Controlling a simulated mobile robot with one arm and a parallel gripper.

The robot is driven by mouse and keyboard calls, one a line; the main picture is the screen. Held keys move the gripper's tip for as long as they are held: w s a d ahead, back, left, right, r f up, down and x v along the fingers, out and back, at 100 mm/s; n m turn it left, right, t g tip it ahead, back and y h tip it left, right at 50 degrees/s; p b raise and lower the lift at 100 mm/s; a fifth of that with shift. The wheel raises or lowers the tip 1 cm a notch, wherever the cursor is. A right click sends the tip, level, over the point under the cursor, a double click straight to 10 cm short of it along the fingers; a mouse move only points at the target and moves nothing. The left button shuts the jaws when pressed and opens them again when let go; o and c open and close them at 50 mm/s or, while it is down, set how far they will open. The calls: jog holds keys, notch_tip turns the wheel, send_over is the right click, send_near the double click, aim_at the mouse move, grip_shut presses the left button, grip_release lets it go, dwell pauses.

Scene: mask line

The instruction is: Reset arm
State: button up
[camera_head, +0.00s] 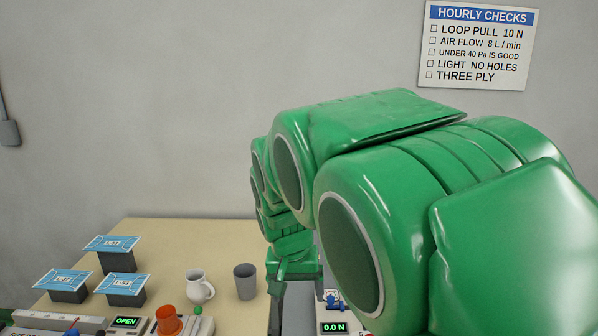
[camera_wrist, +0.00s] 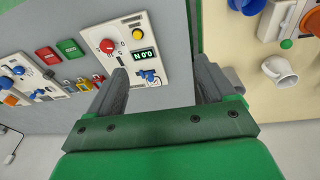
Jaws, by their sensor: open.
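My green arm (camera_head: 400,200) fills the right half of the head view. Beyond the fingers is a pale panel (camera_wrist: 125,25) with a red knob, a yellow button, a small blue fitting and a readout of 0.0 N. That readout also shows in the head view (camera_head: 334,328), beside the gripper. The arm hides much of the table's right side.
A panel reading OPEN (camera_head: 126,321) is at the front left. A checks sign (camera_head: 477,45) hangs on the wall.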

jog(key=s+d+g, duration=0.1)
jog(key=s+d, duration=0.4)
jog(key=s, duration=0.4)
jog(key=s+d+f+g, duration=0.1)
jog(key=s+d, duration=0.4)
jog(key=s, duration=0.5)
jog(key=s+d+f+g+y, duration=0.1)
jog(key=s+d, duration=0.4)
jog(key=s, duration=0.5)
jog(key=shift+d+f+n+g, duration=0.15)
jog(key=shift+f+n+g, duration=0.15)
jog(key=shift+n, duration=0.1)
